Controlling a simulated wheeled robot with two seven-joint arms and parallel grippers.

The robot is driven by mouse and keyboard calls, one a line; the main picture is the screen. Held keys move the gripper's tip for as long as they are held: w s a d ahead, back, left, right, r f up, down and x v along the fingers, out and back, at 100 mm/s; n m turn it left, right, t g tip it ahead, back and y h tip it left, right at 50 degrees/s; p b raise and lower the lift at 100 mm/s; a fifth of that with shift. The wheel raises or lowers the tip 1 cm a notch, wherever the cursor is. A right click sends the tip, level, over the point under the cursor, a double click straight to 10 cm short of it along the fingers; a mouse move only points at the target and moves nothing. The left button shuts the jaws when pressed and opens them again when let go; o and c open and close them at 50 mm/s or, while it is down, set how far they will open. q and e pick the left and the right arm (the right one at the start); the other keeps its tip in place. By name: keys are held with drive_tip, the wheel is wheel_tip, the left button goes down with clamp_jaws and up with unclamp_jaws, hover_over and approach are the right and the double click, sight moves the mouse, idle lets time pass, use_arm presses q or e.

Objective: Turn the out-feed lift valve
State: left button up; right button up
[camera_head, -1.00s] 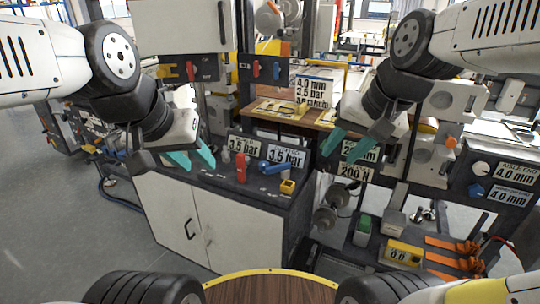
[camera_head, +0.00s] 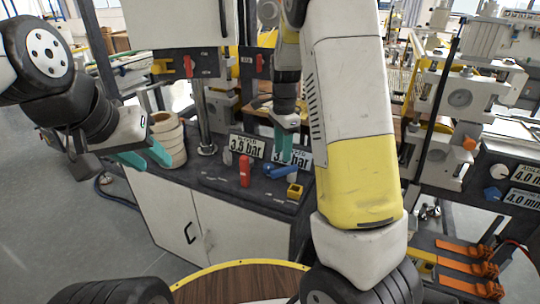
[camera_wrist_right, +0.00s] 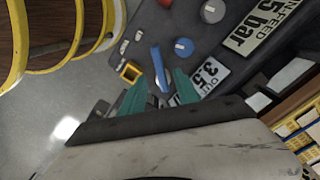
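A blue lever (camera_head: 281,171) sits on the dark bench top, beside a partly hidden pressure sign (camera_head: 291,156). I take it as the out-feed valve, as the sign near it in the right wrist view (camera_wrist_right: 209,75) reads "OUT" and 3.5. My right gripper (camera_head: 285,143) reaches down above and behind the lever. In the right wrist view its teal fingers (camera_wrist_right: 159,92) are apart, with the blue lever (camera_wrist_right: 158,66) just beyond and between their tips; contact cannot be told. My left gripper (camera_head: 147,158) is open and empty at the left, off the bench.
A red upright handle (camera_head: 244,171) and an in-feed sign (camera_head: 247,147) stand left of the lever. A small yellow box (camera_head: 294,191) is close in front of it. Tape rolls (camera_head: 168,138) stand at the bench's back left. My right forearm hides the bench's right side.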

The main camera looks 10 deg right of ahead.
sight(282, 168)
wheel_tip(282, 168, down, 7)
drive_tip(key=shift+r, duration=0.2)
clamp_jaws()
idle(1.5)
